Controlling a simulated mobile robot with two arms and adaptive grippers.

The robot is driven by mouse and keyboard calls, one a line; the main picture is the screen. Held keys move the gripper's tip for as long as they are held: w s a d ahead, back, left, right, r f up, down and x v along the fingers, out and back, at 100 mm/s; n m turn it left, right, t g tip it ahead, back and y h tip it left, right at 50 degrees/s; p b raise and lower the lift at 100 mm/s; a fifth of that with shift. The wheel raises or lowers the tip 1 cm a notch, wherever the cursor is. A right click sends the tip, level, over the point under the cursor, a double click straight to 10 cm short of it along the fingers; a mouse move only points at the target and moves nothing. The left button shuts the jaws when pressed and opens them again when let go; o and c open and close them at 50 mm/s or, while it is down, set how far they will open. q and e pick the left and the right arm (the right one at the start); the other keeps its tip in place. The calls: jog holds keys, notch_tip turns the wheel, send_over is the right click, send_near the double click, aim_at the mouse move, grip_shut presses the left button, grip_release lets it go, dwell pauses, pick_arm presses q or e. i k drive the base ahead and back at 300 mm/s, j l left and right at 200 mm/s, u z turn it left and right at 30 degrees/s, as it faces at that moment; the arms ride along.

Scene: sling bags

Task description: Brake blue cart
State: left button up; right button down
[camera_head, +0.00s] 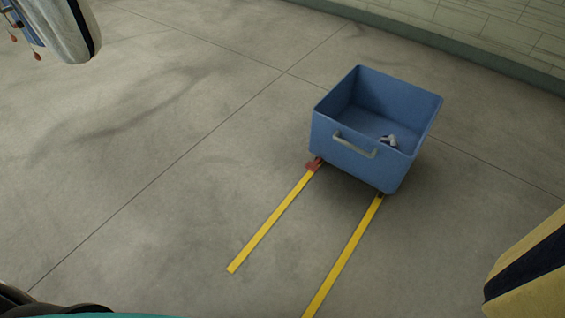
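The blue cart (345,138) stands upright on the grey floor, right of the middle in the head view. It is an open-topped box with a pale handle (355,146) on its near side. A small red part (313,164), like a pedal, shows at its lower near-left corner by the floor. A few small whitish things (388,140) lie inside the cart. The wheels are hidden under the box. Neither of my grippers shows in this view.
Two yellow floor strips (270,221) and (343,257) run from the cart toward the lower left. A wall stands behind it. A yellow-and-black striped object (530,268) is at the lower right, and a hanging pale bag-like thing (65,28) at the upper left. The floor left of the cart is clear.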

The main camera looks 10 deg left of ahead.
aim_at(313, 167)
jog(key=i+l+u, duration=0.35)
jog(key=i, duration=0.2)
jog(key=i+l+u, duration=0.35)
jog(key=i+l, duration=0.2)
